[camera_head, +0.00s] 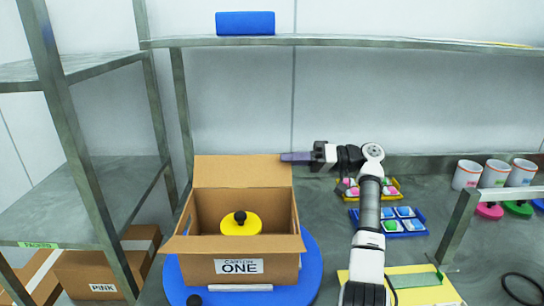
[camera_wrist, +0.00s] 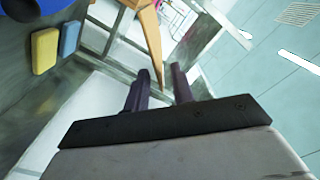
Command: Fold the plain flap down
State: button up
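An open brown carton labelled ONE (camera_head: 285,268) stands on a round blue turntable (camera_head: 313,262). Its back flap (camera_head: 240,171) is plain and stands upright; its front flap (camera_head: 235,243) slopes outward over the label side. A yellow disc with a black knob (camera_head: 241,225) sits inside the carton. My gripper (camera_head: 290,157) points left at the top right corner of the back flap. In the wrist view its two dark fingers (camera_wrist: 160,78) are apart, and a tan cardboard edge (camera_wrist: 149,30) reaches down toward the gap between them. Contact cannot be told.
Blue (camera_head: 387,222) and yellow (camera_head: 396,191) trays of small packs lie right of the carton. White cups (camera_head: 495,174) stand at far right. A metal shelf (camera_head: 340,41) with a blue block (camera_head: 245,23) spans above. A shelf post (camera_head: 85,170) rises at left.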

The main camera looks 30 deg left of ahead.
aim_at(272, 159)
jog(key=p+x, duration=0.1)
jog(key=x, duration=0.4)
grip_shut()
dwell(1.4)
